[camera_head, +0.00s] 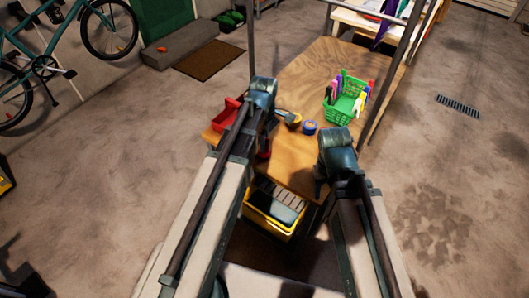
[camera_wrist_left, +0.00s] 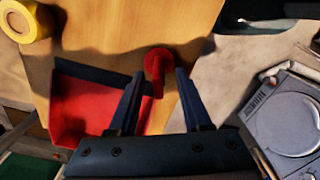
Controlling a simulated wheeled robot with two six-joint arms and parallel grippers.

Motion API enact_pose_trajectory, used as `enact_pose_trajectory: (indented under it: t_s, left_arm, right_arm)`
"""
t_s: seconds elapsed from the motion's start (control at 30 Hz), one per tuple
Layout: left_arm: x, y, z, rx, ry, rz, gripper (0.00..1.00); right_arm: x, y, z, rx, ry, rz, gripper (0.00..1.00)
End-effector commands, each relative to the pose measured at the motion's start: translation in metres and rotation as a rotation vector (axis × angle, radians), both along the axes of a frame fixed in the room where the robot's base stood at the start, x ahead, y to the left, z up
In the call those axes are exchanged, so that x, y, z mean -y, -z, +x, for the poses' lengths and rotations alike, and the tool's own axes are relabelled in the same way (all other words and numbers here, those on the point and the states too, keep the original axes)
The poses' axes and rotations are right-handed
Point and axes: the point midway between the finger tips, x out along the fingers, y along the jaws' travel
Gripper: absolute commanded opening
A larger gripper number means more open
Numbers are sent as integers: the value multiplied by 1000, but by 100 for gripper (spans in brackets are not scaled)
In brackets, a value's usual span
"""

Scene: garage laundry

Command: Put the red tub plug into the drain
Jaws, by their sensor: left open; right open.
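A small red piece with a rounded head and a narrow stem, which looks like the red tub plug (camera_wrist_left: 158,64), is over the wooden tabletop in the left wrist view. My left gripper (camera_wrist_left: 158,80) is open, with the stem lying between its fingertips; I cannot tell whether either finger touches it. In the head view my left gripper (camera_head: 266,150) is low over the table's near left part, mostly hidden by its wrist. My right gripper (camera_head: 321,187) is at the table's near right edge, its fingers hardly visible. No tub drain is recognisable.
On the wooden table (camera_head: 300,80) are a red bin (camera_head: 228,116), a yellow roll (camera_wrist_left: 25,18), a blue roll (camera_head: 310,128) and a filled green basket (camera_head: 345,107). A yellow crate (camera_head: 268,222) is below. A slotted floor grate (camera_head: 458,105) lies right, with open floor around it.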

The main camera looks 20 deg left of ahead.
Motion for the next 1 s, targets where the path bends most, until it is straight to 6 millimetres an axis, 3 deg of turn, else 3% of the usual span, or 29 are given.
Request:
enact_pose_trajectory:
  t_s: [0.03, 0.2, 0.47, 0.5, 0.77, 1.0]
  left_arm:
    - [1, 14, 3, 0, 1, 0, 49]
    - [1, 30, 2, 0, 0, 0, 49]
    - [1, 29, 2, 0, -1, 0, 49]
    - [1, 29, 2, 0, -1, 0, 47]
    - [1, 29, 2, 0, -1, 0, 0]
    - [1, 29, 2, 0, -1, 0, 0]
  right_arm:
    - [0, 14, 0, 0, 0, 0, 50]
    - [0, 30, 0, 0, 0, 0, 50]
    - [0, 29, 0, 0, 0, 0, 50]
    - [0, 29, 0, 0, 0, 0, 50]
    - [0, 29, 0, 0, 0, 0, 50]
    - [0, 29, 0, 0, 0, 0, 50]
